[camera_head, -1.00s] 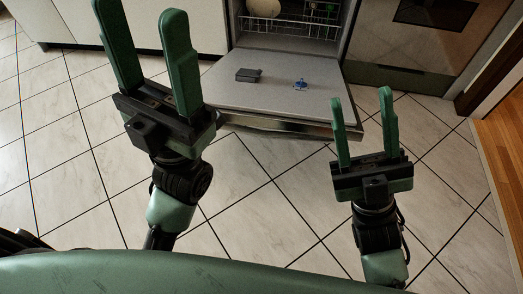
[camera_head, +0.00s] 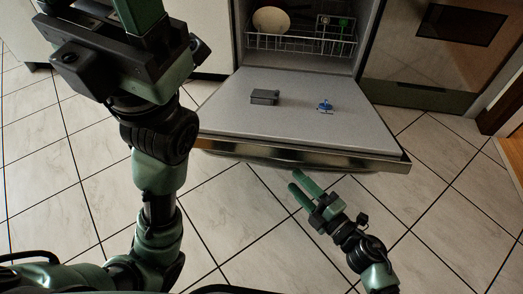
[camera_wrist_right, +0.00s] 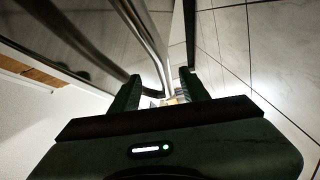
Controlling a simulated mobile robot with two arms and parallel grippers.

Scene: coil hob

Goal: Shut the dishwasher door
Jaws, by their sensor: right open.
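The dishwasher door (camera_head: 335,125) is folded down open, its inner face up, in the middle of the head view. A dark dispenser block and a small blue part sit on its inner face. My right gripper (camera_head: 294,180) is open and empty, low in front of the door's steel front edge (camera_head: 310,160). In the right wrist view its two fingers (camera_wrist_right: 158,88) stand apart, with shiny metal edges running beyond them. I cannot tell whether it touches the door. My left gripper (camera_head: 140,12) is at the top left, its fingertips cut off by the frame.
The dishwasher's wire rack (camera_head: 300,44) sits inside the tub with a pale plate (camera_head: 271,20) in it. An oven (camera_head: 440,55) stands to the right. White cabinets are at the left. The tiled floor (camera_head: 250,220) in front is clear.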

